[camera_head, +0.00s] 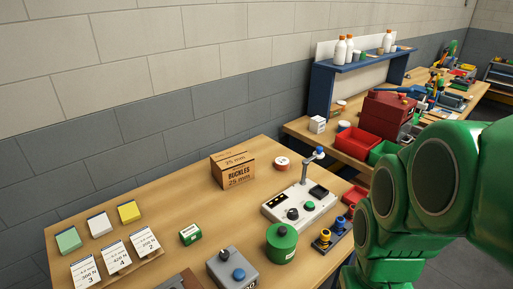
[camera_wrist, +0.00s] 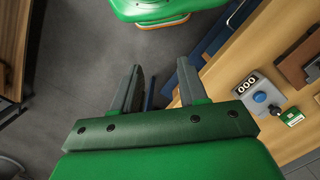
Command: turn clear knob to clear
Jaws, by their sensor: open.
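A pale control box (camera_head: 275,208) stands on the near bench in the head view. It has a black round knob (camera_head: 293,214), a green button (camera_head: 309,206), dark panels and a grey post with a blue end. A grey box with a blue knob (camera_head: 239,274) stands nearer; its blue knob also shows in the wrist view (camera_wrist: 259,97) beside a counter reading 000. I cannot read which knob is marked clear. My gripper (camera_wrist: 160,72) is open and empty over the floor, left of the bench and apart from both boxes. Its fingertips are not visible in the head view.
A green round container (camera_head: 281,245) stands before the pale box, with yellow-and-blue parts (camera_head: 323,239) at its right. A buckles carton (camera_head: 233,170) is behind. Cards (camera_head: 116,257) lie left. Red bins (camera_head: 356,143) are on the far bench. My green arm covers the right side.

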